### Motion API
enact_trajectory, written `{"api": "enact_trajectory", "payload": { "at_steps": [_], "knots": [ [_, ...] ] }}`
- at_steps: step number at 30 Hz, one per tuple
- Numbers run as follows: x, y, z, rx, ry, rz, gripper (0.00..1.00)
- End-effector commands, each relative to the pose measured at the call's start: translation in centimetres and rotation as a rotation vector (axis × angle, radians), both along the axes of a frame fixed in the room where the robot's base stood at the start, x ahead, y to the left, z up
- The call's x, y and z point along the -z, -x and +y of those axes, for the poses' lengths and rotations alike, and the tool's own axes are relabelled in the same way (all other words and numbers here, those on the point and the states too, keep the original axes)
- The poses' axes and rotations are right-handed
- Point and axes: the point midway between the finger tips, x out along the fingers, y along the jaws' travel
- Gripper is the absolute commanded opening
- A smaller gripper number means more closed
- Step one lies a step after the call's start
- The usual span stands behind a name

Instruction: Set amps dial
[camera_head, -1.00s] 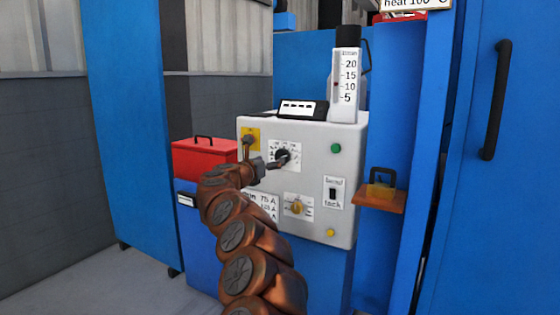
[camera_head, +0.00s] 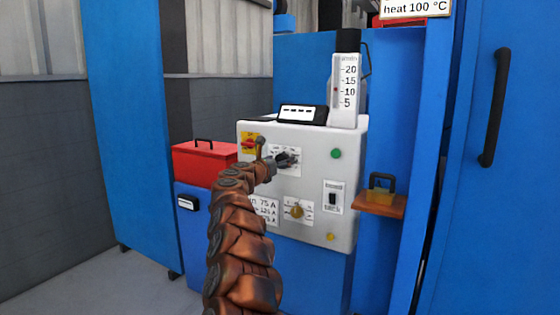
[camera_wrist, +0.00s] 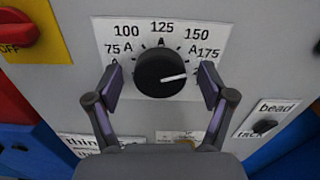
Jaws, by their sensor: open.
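The amps dial (camera_wrist: 160,70) is a round black knob on a white scale plate on the grey machine panel. Its white pointer line points right and slightly up, a little below the 175 mark. The scale reads 75, 100, 125, 150 and 175 A from left to right. My gripper (camera_wrist: 160,82) is open, with one finger on the left and one on the right of the dial. Gaps show between fingers and knob. In the head view my gripper (camera_head: 280,163) is at the dial and largely hides it.
A red OFF switch (camera_wrist: 18,30) on a yellow plate is left of the dial. A bead/tack switch (camera_wrist: 264,126) is lower right. In the head view, a yellow knob (camera_head: 296,212) and green button (camera_head: 336,154) share the panel. A red box (camera_head: 205,165) stands left.

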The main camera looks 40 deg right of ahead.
Motion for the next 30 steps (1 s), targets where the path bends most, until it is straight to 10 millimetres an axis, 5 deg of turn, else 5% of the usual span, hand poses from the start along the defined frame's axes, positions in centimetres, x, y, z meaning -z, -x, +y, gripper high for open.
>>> {"api": "enact_trajectory", "payload": {
  "at_steps": [14,30],
  "knots": [
    [0.15,-0.16,-0.54,0.0,-0.002,0.002,0.81],
    [0.14,-0.16,-0.53,0.0,-0.001,0.0,0.27]
  ]
}}
